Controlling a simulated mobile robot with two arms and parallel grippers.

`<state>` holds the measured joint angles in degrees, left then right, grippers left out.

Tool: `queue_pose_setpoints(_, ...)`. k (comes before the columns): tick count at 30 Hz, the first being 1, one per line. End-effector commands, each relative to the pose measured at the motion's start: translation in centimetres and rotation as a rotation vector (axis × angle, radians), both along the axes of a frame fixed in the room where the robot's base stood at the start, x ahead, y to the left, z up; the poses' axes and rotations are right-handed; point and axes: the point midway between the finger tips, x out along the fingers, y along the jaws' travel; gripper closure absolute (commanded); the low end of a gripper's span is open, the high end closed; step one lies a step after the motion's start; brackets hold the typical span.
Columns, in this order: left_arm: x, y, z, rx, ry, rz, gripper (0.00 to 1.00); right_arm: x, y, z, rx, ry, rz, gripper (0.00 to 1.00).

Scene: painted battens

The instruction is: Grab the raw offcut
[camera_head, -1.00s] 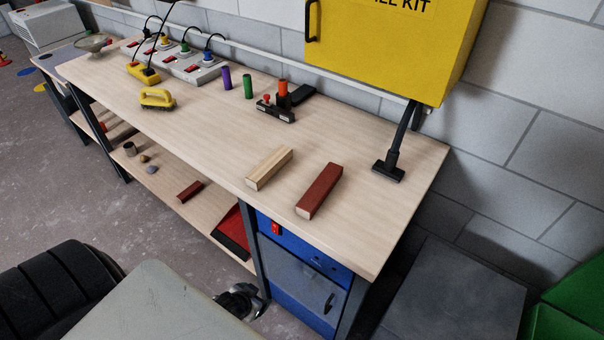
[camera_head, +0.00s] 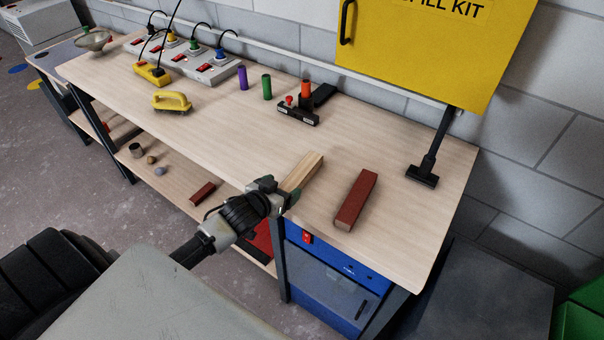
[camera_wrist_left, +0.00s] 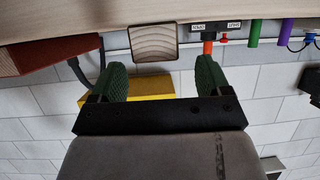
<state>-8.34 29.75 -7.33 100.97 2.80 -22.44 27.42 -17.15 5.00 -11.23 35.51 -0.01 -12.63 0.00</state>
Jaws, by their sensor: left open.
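The raw offcut is a bare, pale wooden block (camera_head: 303,171) lying on the bench top near its front edge. In the left wrist view its end face (camera_wrist_left: 154,42) shows beyond and between my fingertips. My left gripper (camera_head: 282,193) is open at the near end of the block; its green fingers (camera_wrist_left: 163,72) stand apart with nothing between them. The gripper hides part of the block's near end in the head view. My right gripper is not in view.
A dark red painted block (camera_head: 356,199) lies to the right of the raw one, also in the wrist view (camera_wrist_left: 50,54). A black stand foot (camera_head: 422,176) is further right. The bench middle is clear.

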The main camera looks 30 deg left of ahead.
Motion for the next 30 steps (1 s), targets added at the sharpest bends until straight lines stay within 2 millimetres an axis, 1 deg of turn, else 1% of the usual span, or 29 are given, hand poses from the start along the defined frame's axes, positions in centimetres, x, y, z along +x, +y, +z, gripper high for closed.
queue_pose_setpoints(2,0.5,-0.1,-0.2,0.000,0.001,0.000,0.22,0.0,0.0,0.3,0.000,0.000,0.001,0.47)
queue_pose_setpoints(8,2.8,-0.5,-1.2,-0.001,0.000,0.000,0.22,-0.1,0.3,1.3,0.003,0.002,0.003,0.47)
queue_pose_setpoints(12,4.1,-0.5,-2.0,0.001,0.001,0.000,0.22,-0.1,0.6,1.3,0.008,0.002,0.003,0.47)
queue_pose_setpoints(15,4.6,-0.5,-2.3,0.001,0.001,0.000,0.22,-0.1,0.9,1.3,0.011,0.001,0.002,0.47)
queue_pose_setpoints(22,4.6,-0.5,-2.3,0.001,0.001,0.000,0.22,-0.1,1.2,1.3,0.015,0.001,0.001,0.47)
queue_pose_setpoints(23,4.6,-0.5,-2.3,0.001,0.001,0.000,0.25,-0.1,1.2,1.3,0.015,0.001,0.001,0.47)
queue_pose_setpoints(30,4.6,-0.5,-2.3,0.001,0.001,0.000,0.62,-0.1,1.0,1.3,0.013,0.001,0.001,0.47)
